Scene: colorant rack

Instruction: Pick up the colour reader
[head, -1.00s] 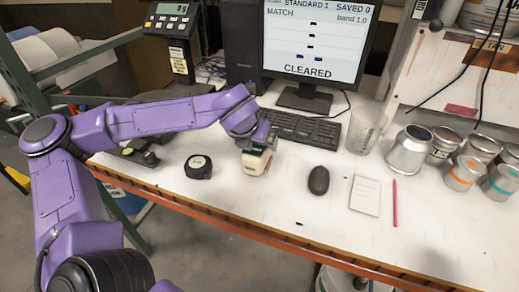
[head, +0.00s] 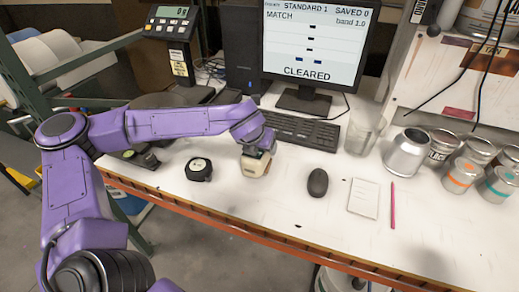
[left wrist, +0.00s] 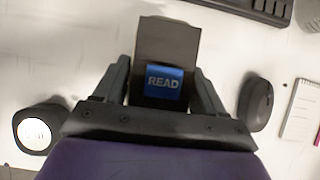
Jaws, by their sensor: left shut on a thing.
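The colour reader (head: 255,164) is a small cream block with a dark top, on or just above the white bench in front of the keyboard; I cannot tell whether it touches the bench. In the left wrist view its dark body and blue READ screen (left wrist: 164,82) show between the fingers. My left gripper (head: 262,148) comes down on it from above and is shut on it. In the left wrist view the left gripper's fingers (left wrist: 162,90) press along both its sides. Its underside is hidden. My right gripper is not in view.
A black round tape measure (head: 198,169) lies left of the reader, and a black mouse (head: 317,182) lies right. The keyboard (head: 305,131) and monitor (head: 318,45) stand behind. A notepad (head: 363,197), pink pencil (head: 392,205), beaker (head: 362,132) and several cans (head: 407,153) are further right.

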